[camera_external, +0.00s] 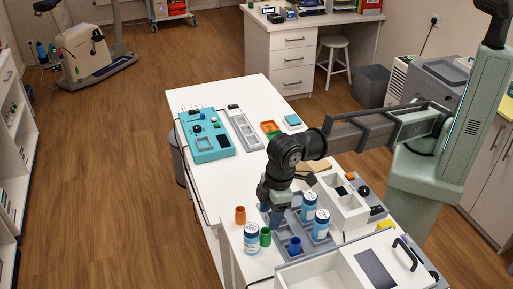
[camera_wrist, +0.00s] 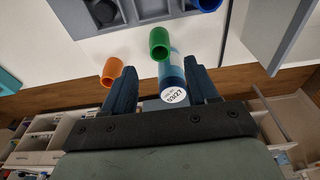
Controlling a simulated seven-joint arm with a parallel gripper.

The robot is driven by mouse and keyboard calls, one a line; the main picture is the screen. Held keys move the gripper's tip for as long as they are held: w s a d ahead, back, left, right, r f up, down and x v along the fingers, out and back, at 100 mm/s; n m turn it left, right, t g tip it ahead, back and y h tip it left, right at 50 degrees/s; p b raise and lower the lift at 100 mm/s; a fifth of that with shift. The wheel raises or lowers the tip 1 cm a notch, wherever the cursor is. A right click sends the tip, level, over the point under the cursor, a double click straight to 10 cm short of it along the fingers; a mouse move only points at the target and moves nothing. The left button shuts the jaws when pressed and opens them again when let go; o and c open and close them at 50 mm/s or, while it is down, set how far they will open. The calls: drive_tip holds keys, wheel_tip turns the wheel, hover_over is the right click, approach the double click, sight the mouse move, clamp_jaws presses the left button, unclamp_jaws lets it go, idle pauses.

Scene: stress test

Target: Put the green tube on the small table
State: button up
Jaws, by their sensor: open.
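The green tube (camera_external: 265,237) stands on the near white table (camera_external: 234,243), between a labelled bottle and the grey tray. My gripper (camera_external: 274,214) points down just above and behind it in the external view. In the wrist view my gripper (camera_wrist: 160,67) is open and empty. There the green tube (camera_wrist: 159,44) lies ahead of the fingertips, roughly in line with the gap. A blue bottle with a white numbered cap (camera_wrist: 174,96) shows between the fingers. I cannot tell which surface is the small table.
An orange tube (camera_external: 240,215) and a labelled bottle (camera_external: 251,240) stand close by. The grey tray (camera_external: 280,255) holds a blue tube (camera_external: 294,246) and more bottles (camera_external: 309,204). A white box (camera_external: 318,273) is at the front. A longer white table (camera_external: 205,180) extends behind.

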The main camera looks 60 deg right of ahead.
drive_tip(key=shift+s+d+r, duration=0.1)
drive_tip(key=shift+r, duration=1)
drive_tip(key=shift+s+d+r, duration=0.1)
drive_tip(key=shift+r, duration=0.95)
